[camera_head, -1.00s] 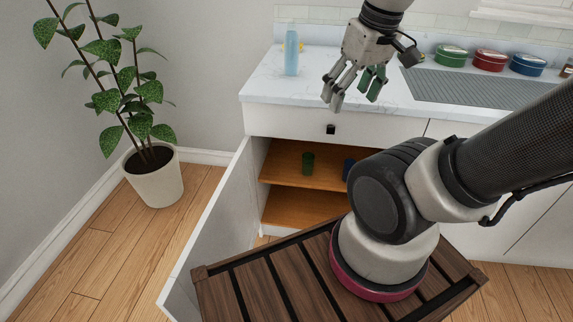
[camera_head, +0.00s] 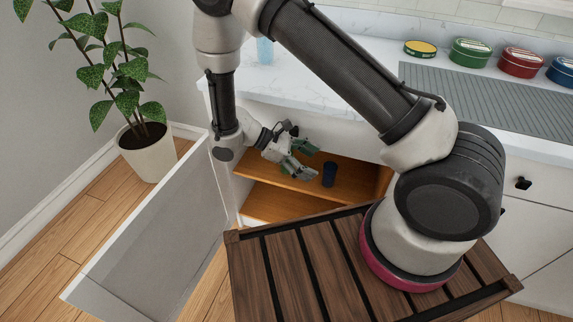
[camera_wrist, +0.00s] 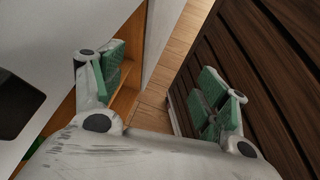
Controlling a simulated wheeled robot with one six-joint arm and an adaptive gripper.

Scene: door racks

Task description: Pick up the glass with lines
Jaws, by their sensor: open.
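A dark blue glass (camera_head: 329,174) stands upright on the upper wooden shelf (camera_head: 352,178) of the open cabinet. I cannot make out lines on it at this size. The green glass seen earlier on the same shelf does not show now; my gripper and the arm cover that area. My gripper (camera_head: 301,161) is open at the cabinet opening, left of the blue glass and apart from it in the picture. In the wrist view my open gripper (camera_wrist: 157,88) has green pads spread wide, with no glass visible between them.
The open cabinet door (camera_head: 150,235) stands at the left, close to my arm. The counter edge (camera_head: 290,118) lies above the opening. A slatted wooden platform (camera_head: 285,275) is in front. A potted plant (camera_head: 148,155) and several tins, one green (camera_head: 470,52), stand away from the opening.

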